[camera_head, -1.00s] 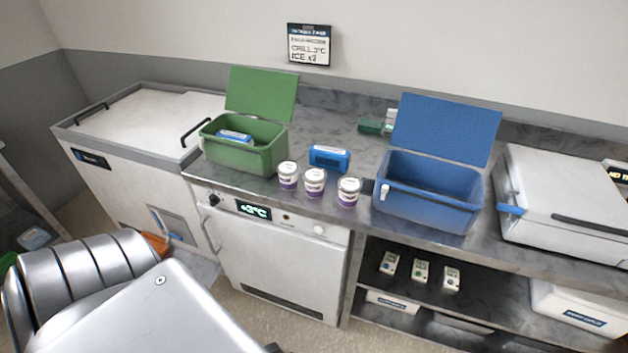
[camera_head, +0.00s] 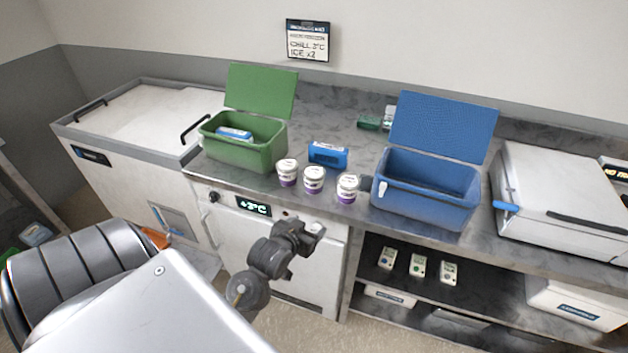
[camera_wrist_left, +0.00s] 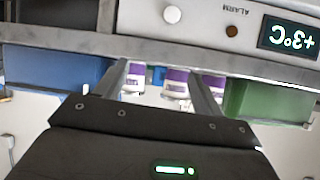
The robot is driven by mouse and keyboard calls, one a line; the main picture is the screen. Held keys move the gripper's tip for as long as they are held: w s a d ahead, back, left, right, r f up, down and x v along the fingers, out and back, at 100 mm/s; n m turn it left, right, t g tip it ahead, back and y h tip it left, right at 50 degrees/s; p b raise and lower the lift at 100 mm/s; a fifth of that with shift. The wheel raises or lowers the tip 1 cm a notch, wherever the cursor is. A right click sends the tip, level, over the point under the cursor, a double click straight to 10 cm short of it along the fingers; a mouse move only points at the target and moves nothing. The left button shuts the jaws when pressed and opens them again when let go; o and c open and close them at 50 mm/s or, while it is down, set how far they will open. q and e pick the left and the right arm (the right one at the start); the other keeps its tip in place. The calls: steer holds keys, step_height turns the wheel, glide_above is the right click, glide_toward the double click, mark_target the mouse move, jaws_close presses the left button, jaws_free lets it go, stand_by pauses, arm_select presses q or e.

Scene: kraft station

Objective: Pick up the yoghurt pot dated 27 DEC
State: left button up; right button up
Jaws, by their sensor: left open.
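Three white yoghurt pots with purple bands stand in a row on the steel counter: a left pot (camera_head: 287,172), a middle pot (camera_head: 313,180) and a right pot (camera_head: 347,188). Their dates are too small to read. My left gripper (camera_head: 314,228) is in front of the counter edge, below the pots, open and empty. In the left wrist view, upside down, its two fingers (camera_wrist_left: 160,82) point toward the pots (camera_wrist_left: 176,82), apart from them. My right gripper is not in view.
A green open box (camera_head: 240,150) holding a blue ice pack stands left of the pots. Another blue ice pack (camera_head: 328,155) lies behind them. A blue open box (camera_head: 425,203) stands to the right. The fridge (camera_head: 270,250) reads +3°C beneath the counter edge.

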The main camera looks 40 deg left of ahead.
mark_target(310, 184)
arm_select(q)
steer(key=w+a+r+t, duration=0.1)
steer(key=w+a, duration=0.1)
steer(key=w, duration=0.1)
steer(key=w+a+r+n+t+y, duration=0.1)
steer(key=w+a, duration=0.1)
steer(key=w, duration=0.1)
steer(key=w+a+r+t+y+p, duration=0.1)
steer(key=w+a, duration=0.2)
steer(key=shift+r+n, duration=0.35)
steer(key=shift+n, duration=0.05)
steer(key=shift+w+a+f, duration=0.2)
steer(key=shift+w+a, duration=0.05)
steer(key=shift+w, duration=0.25)
steer(key=shift+w+r, duration=0.1)
steer(key=p+x, duration=0.1)
steer(key=x, duration=0.1)
steer(key=p+x, duration=0.1)
steer(key=x, duration=0.1)
steer(key=shift+w+a, duration=0.1)
steer(key=shift+a, duration=0.2)
steer(key=shift+w+f, duration=0.25)
steer(key=shift+c, duration=0.2)
steer(key=c, duration=0.8)
